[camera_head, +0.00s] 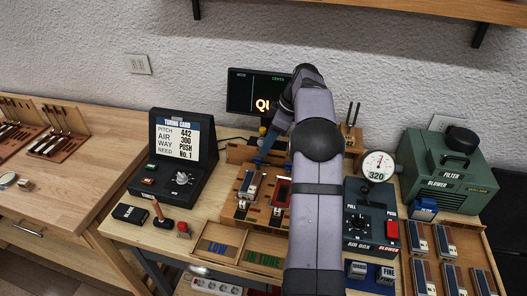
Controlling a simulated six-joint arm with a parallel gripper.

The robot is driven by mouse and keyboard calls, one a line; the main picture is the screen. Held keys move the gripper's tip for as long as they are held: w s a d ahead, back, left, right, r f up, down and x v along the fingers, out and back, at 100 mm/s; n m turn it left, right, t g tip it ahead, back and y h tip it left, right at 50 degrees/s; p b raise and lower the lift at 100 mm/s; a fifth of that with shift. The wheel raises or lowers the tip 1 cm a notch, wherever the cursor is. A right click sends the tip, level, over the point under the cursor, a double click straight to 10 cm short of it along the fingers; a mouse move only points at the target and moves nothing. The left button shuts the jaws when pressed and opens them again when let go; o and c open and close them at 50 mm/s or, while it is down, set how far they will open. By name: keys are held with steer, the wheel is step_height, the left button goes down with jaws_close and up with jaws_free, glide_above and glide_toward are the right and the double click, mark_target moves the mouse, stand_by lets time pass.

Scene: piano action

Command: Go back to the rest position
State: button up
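My arm rises from the bottom middle of the camera_head view, bends at its top and comes down toward the wooden fixture (232,208) on the bench. My gripper (262,158) is small and partly hidden by the arm; blue parts show near its end, above the back of the fixture. I cannot tell whether it is open or shut, or whether it holds anything. Metal-and-wood reed parts, one with a red face (282,192), sit in the fixture next to the arm.
A tuning card console (155,165) stands left, a dark screen (240,92) behind. A round gauge (378,165) and air box (358,222) stand right of the arm, with a green blower (445,175) beyond. Trays marked LOW (216,248) and IN TUNE lie in front.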

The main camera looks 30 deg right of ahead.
steer(key=shift+v, duration=0.8)
